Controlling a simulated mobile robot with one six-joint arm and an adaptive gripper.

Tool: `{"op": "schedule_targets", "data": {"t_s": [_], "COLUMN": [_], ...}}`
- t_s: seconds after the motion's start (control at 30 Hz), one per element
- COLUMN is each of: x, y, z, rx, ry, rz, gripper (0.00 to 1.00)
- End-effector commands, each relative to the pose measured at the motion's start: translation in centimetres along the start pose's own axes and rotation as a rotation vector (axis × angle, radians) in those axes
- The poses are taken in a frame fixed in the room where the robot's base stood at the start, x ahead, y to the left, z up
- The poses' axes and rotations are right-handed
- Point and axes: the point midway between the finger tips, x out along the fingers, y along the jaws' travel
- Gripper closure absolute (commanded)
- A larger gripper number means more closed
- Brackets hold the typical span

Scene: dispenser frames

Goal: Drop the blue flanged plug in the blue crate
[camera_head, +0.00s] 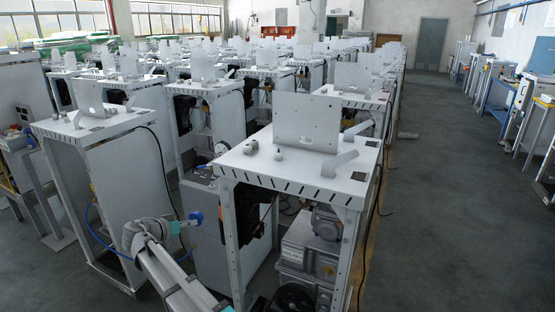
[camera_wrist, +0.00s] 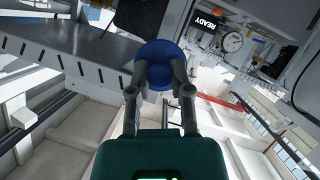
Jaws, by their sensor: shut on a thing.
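The blue flanged plug (camera_wrist: 160,50) is in the wrist view, its round blue flange at the tips of my gripper (camera_wrist: 158,77). My gripper is shut on it, with one finger on each side. In the head view the plug (camera_head: 196,217) is a small blue shape at the end of my gripper (camera_head: 189,221), left of the nearest dispenser frame. The plug is held in the air, below that frame's top. I cannot make out a blue crate in either view.
The nearest dispenser frame (camera_head: 246,163) has a white top with small fittings and an upright plate. Another frame (camera_head: 84,128) stands to the left. A grey cabinet (camera_head: 212,232) is close beside the gripper. The aisle (camera_head: 455,190) at right is clear.

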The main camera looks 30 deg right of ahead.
Motion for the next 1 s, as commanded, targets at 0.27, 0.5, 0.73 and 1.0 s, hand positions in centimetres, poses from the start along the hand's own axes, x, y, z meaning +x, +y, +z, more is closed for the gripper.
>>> {"op": "schedule_targets", "data": {"t_s": [0.27, 0.5, 0.73, 1.0], "x": [0.8, 1.1, 1.3, 1.9], "y": [0.5, 1.3, 2.7, 4.8], "z": [-0.3, -1.8, -5.0, -9.5], "rx": [0.004, 0.005, 0.005, 0.004], "ry": [-0.005, -0.007, -0.007, -0.007], "rz": [0.011, 0.014, 0.010, 0.004], "gripper": [1.00, 1.00, 1.00, 1.00]}}
